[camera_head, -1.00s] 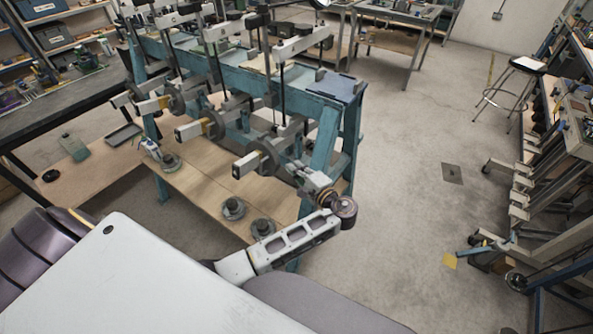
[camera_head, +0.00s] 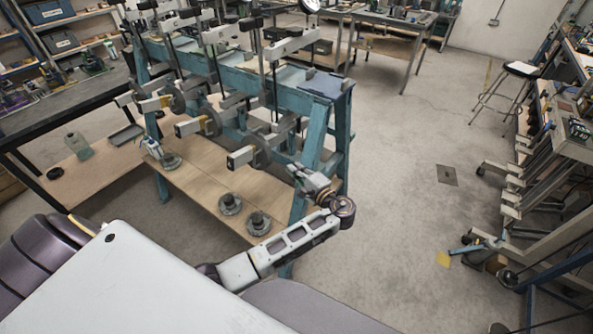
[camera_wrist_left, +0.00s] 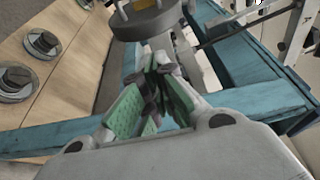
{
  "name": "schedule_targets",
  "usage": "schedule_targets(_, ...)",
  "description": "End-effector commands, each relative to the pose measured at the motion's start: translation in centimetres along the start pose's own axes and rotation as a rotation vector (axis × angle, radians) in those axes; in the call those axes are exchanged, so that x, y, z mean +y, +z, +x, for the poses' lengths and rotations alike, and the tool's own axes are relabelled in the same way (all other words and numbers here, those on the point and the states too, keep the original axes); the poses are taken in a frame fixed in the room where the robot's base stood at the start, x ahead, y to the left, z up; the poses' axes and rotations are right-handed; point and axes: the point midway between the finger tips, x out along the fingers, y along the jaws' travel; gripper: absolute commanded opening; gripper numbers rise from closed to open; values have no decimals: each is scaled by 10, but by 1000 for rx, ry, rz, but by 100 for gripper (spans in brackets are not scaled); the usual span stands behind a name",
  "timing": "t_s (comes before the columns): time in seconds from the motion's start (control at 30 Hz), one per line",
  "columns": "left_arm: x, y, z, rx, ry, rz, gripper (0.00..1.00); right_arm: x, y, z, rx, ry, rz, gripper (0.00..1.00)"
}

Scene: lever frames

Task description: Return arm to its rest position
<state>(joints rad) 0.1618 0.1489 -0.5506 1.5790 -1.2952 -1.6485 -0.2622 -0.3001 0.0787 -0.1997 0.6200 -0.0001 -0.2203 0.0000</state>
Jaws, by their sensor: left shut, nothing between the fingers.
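My left arm reaches up from the bottom middle of the head view. Its gripper (camera_head: 300,172) is beside the near right leg of the blue lever frame (camera_head: 318,130), low under the levers. The fingers are shut and empty. In the left wrist view the green-padded fingers (camera_wrist_left: 155,82) come together at their tips, with a grey round weight (camera_wrist_left: 150,20) just beyond them. The blue beams (camera_wrist_left: 265,100) of the frame run behind and to the right of the fingers. I cannot tell whether the gripper touches the frame. My right gripper is not in view.
Two dark round weights (camera_head: 230,204) lie on the frame's wooden lower shelf (camera_head: 195,185). A dark workbench (camera_head: 70,115) stands at the left. A stool (camera_head: 503,85) and metal racks (camera_head: 550,180) stand at the right.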

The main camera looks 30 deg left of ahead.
Motion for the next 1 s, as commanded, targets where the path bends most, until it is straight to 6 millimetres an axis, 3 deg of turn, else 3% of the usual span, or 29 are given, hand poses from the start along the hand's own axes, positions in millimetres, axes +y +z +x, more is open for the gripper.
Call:
schedule_targets(0.4, 1, 0, 0, 1, 2, 2, 0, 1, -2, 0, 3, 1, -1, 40)
schedule_targets(0.57, 19, -4, 3, 24, 29, 24, 0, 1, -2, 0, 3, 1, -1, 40)
schedule_targets(0.77, 81, -15, 11, 99, 126, 89, 0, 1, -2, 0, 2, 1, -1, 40)
schedule_targets(1.0, 191, -19, 14, 211, 315, 160, 0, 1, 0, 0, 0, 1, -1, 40)
